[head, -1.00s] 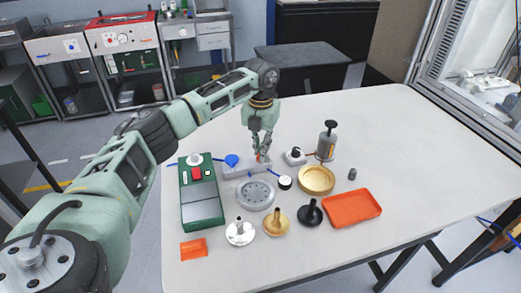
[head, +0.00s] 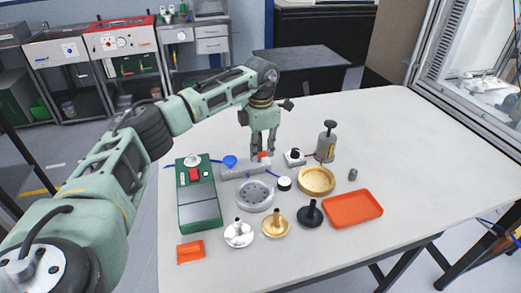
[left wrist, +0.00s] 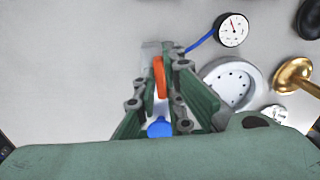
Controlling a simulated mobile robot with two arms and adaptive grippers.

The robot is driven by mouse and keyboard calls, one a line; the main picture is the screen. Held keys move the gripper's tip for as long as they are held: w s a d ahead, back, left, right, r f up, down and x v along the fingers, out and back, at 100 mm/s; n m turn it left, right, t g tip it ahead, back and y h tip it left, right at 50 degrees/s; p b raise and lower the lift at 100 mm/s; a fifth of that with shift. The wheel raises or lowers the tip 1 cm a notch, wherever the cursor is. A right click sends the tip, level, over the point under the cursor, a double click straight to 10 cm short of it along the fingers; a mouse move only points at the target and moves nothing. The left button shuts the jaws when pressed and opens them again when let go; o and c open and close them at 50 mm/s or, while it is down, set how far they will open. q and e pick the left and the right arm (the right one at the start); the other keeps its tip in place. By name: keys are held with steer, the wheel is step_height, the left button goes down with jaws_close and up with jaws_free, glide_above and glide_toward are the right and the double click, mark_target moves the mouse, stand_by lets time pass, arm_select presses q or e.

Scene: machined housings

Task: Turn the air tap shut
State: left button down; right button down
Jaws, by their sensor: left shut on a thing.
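The air tap has an orange handle (head: 263,154) on a grey block (head: 237,171) at the back middle of the items on the table. A blue round part (head: 230,162) sits at the block's left and a blue hose runs to a gauge (head: 284,183). My left gripper (head: 262,151) points down, shut on the orange handle. In the left wrist view the handle (left wrist: 160,77) lies between the two fingers, roughly in line with the block behind it. The fingers hide part of the block. My right gripper is in neither view.
A green device (head: 199,205) stands left of the tap. A round grey flange (head: 255,196), a brass dish (head: 316,180) and a pump bottle (head: 327,143) stand close by. An orange tray (head: 353,209) lies to the right. The table's right and back are clear.

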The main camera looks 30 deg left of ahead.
mark_target(261, 152)
arm_select(q)
steer(key=shift+r+m, duration=0.1)
steer(key=shift+m, duration=0.5)
steer(key=shift+w, duration=0.1)
steer(key=c, duration=1.8)
jaws_free()
steer(key=shift+c, duration=0.2)
step_height(261, 152, up, 12)
